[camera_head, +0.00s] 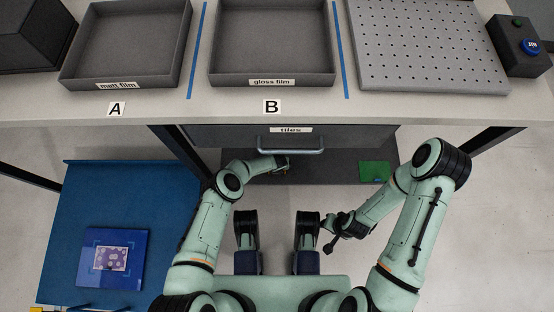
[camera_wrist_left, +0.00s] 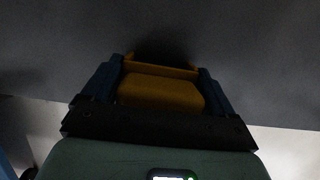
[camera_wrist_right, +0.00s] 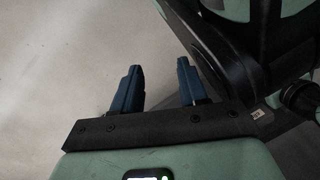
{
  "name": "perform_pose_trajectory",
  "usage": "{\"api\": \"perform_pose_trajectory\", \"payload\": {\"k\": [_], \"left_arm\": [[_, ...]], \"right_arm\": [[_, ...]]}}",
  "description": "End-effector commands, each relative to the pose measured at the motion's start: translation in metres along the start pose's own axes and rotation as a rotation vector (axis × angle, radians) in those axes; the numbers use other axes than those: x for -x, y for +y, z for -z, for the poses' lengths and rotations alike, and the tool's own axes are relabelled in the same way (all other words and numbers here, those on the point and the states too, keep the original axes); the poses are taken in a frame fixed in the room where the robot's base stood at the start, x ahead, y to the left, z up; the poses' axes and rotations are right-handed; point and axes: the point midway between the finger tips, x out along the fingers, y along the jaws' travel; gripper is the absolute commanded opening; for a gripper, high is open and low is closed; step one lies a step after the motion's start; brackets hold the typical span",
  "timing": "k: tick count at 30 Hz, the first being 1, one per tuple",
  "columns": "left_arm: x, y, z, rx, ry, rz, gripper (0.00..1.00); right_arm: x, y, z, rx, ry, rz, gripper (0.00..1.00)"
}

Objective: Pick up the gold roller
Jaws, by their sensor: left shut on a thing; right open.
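My left gripper (camera_head: 283,163) reaches under the front of the table, below the drawer handle. In the left wrist view its blue fingers (camera_wrist_left: 165,80) are shut on a gold-yellow thing (camera_wrist_left: 160,93), which I take for the gold roller. Only a blocky part and a thin bar of it show; the rest is in dark shadow, and the head view does not show it clearly. My right gripper (camera_head: 330,238) is open and empty, low in front of my body. Its two blue fingers (camera_wrist_right: 157,85) stand apart over bare floor.
The drawer marked tiles (camera_head: 340,138) has a bar handle (camera_head: 291,151) just above my left gripper. A dark shelf (camera_head: 330,170) lies below, with a green piece (camera_head: 375,172) on it. A blue surface (camera_head: 120,200) stands at left. Trays A (camera_head: 68,75) and B (camera_head: 214,70) stand above.

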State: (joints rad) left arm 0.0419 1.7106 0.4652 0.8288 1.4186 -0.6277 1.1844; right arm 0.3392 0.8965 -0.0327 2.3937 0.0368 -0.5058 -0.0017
Motion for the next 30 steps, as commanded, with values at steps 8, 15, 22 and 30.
{"api": "perform_pose_trajectory", "payload": {"k": [8, 15, 22, 30], "left_arm": [[0.024, 0.000, -0.008, 0.000, -0.003, 0.001, 0.53], [0.047, 0.000, 0.018, -0.006, 0.001, 0.001, 0.53], [0.064, 0.000, 0.078, -0.006, 0.003, 0.001, 0.53], [0.077, 0.000, 0.139, -0.002, 0.003, 0.002, 0.53]], "right_arm": [[0.018, -0.016, 0.018, 0.019, 0.064, 0.030, 0.43], [0.062, -0.051, 0.046, 0.054, 0.179, 0.092, 0.43], [0.102, -0.057, -0.025, 0.075, -0.019, 0.092, 0.43], [0.133, -0.060, -0.070, 0.090, -0.151, 0.091, 0.43]]}}
